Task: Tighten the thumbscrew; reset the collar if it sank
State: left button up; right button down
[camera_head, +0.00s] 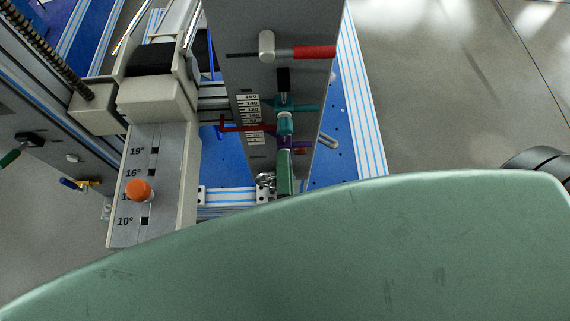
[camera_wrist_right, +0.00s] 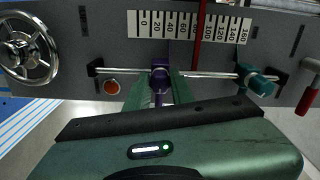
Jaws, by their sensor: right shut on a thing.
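A purple collar with its thumbscrew (camera_wrist_right: 159,78) sits on a bright rod, near the low end of the scale, about 20. It shows small in the head view (camera_head: 286,142). My right gripper (camera_wrist_right: 158,90) is shut on the purple screw part, with green fingers on both sides; it also shows in the head view (camera_head: 285,165). A teal collar (camera_wrist_right: 257,80) sits farther along the rod, near the 160 end. A red pointer (camera_wrist_right: 200,35) crosses the scale (camera_wrist_right: 190,25) around 90 to 100. The screw's tip and threads are hidden. My left gripper is not in view.
A red-handled lever (camera_head: 312,52) sticks out above. An angle plate with an orange knob (camera_head: 139,190) stands to the left. Grey floor is open at the right.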

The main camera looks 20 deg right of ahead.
jog(key=m+b, duration=0.1)
jog(key=m, duration=0.5)
jog(key=shift+r+b, duration=0.1)
jog(key=shift+b, duration=0.3)
dwell(0.3)
jog(key=c, duration=1.2)
grip_release()
jog(key=shift+w, duration=0.1)
jog(key=shift+a, duration=0.1)
